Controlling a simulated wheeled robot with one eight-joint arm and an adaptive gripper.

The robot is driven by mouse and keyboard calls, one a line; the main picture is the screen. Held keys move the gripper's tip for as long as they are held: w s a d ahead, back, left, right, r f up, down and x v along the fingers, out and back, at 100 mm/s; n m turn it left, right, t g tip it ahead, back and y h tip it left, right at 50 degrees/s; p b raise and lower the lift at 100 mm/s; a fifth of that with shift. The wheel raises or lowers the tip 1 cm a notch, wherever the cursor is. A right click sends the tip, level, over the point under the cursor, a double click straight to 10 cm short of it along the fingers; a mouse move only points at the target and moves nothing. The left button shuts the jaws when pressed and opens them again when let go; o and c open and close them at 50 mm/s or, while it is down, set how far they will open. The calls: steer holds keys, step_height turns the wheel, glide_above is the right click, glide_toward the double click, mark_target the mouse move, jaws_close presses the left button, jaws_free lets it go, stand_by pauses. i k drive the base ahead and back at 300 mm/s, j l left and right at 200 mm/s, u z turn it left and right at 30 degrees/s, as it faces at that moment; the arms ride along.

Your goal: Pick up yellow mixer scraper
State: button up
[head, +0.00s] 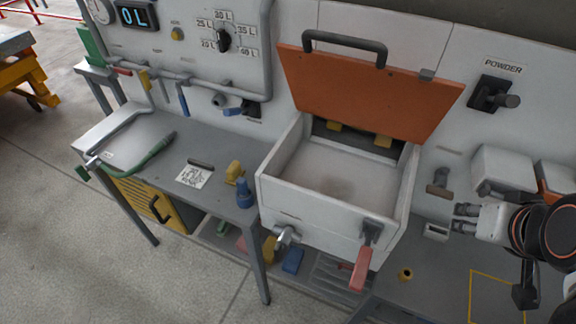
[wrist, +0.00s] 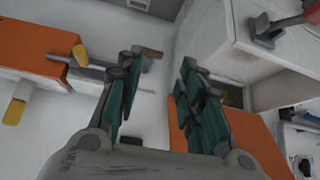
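A small yellow piece with a grey lower part (head: 145,81) hangs on the rail at upper left in the head view. It may be the scraper; I cannot tell for sure. Another yellow piece (head: 234,172) stands on the left bench. My gripper (head: 464,218) is at the right, right of the white mixer box (head: 320,218) and far from both pieces. In the wrist view my gripper (wrist: 150,95) is open, with nothing between its fingers. Beyond its left finger are two yellow pieces (wrist: 80,55) (wrist: 15,111); I cannot tell what they are.
The box's orange lid (head: 370,90) stands open, and a red-handled lever (head: 361,268) sticks out in front. A blue bottle-like item (head: 245,194) and a hose (head: 155,150) are on the left bench. Floor at lower left is clear.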

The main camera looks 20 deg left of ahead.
mark_target(235, 171)
steer(key=j+u, duration=0.15)
steer(key=j, duration=0.5)
steer(key=j+u, duration=0.15)
steer(key=j, duration=0.5)
steer(key=j+u, duration=0.15)
steer(key=j, duration=0.45)
steer(key=i+j+u, duration=0.2)
steer(key=j, duration=0.45)
steer(key=j+u, duration=0.15)
steer(key=j, duration=0.5)
steer(key=l+u, duration=0.1)
